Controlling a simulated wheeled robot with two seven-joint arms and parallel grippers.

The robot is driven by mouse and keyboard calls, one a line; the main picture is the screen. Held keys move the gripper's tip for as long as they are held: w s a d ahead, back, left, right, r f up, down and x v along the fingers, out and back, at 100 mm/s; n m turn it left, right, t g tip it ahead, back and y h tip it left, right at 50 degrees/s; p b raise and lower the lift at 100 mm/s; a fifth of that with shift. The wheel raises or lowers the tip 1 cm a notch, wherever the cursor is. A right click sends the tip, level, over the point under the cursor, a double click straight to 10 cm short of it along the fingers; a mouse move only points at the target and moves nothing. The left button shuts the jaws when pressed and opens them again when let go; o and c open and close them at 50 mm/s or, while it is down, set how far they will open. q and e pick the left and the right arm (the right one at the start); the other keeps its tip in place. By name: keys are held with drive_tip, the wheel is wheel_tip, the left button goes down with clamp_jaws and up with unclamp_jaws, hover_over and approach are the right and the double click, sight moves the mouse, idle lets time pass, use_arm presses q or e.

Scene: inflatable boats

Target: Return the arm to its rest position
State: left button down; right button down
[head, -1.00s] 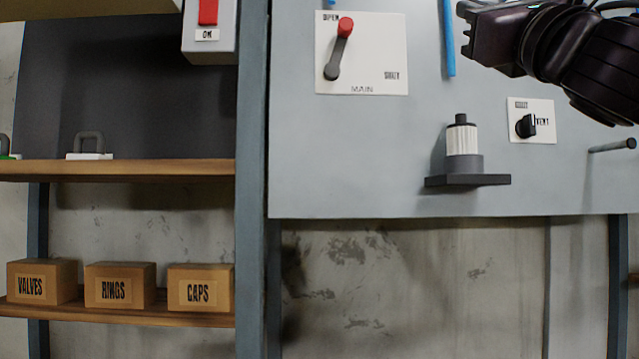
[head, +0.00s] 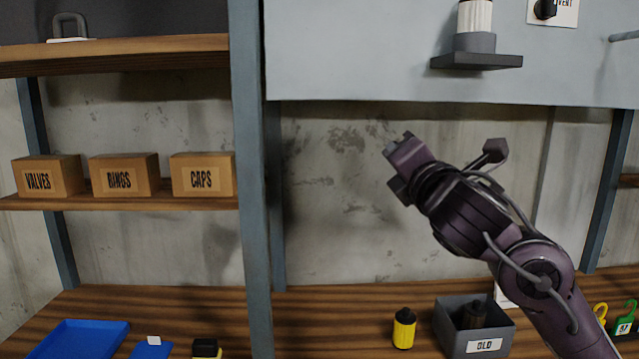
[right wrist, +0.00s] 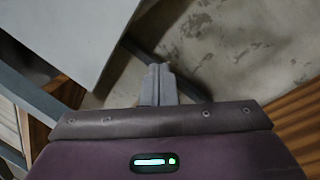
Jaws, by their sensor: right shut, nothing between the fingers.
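My right gripper (head: 396,158) is in the middle of the head view, in front of the bare concrete wall below the grey panel. Its arm reaches up from the lower right. In the right wrist view its fingers (right wrist: 159,84) are together with nothing between them. The gripper touches no object that I can see. My left gripper is not in view.
The grey panel (head: 350,60) hangs above, with a white filter on a bracket (head: 476,62). Boxes stand on the left shelf (head: 120,203). On the bench are a blue tray (head: 80,340), a yellow bottle (head: 404,330) and a grey OLD bin (head: 450,325).

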drive_tip(key=s+d+f+m+g+h, duration=0.1)
drive_tip(key=s+f+m+g, duration=0.3)
drive_tip(key=f, duration=0.7)
drive_tip(key=s+f+m+g+h, duration=0.1)
drive_tip(key=f+m, duration=0.5)
drive_tip(key=f, duration=0.5)
drive_tip(key=s+d+f+m+g, duration=0.1)
drive_tip(key=s+f+m+g, duration=0.25)
drive_tip(key=f, duration=0.75)
drive_tip(key=s+d+f+m+g+h, duration=0.1)
drive_tip(key=s+d+f+m+g, duration=0.25)
drive_tip(key=s+f+m, duration=0.55)
drive_tip(key=s+d+f+m+g, duration=0.2)
drive_tip(key=s+f+m+g, duration=0.2)
drive_tip(key=s+f, duration=0.8)
wheel_tip(320, 180, down, 26)
drive_tip(key=s+r+g, duration=0.1)
drive_tip(key=s, duration=0.1)
drive_tip(key=s+d+f+g, duration=0.1)
drive_tip(key=s+d+f, duration=0.2)
drive_tip(key=s+f, duration=1.8)
drive_tip(key=shift+g, duration=0.3)
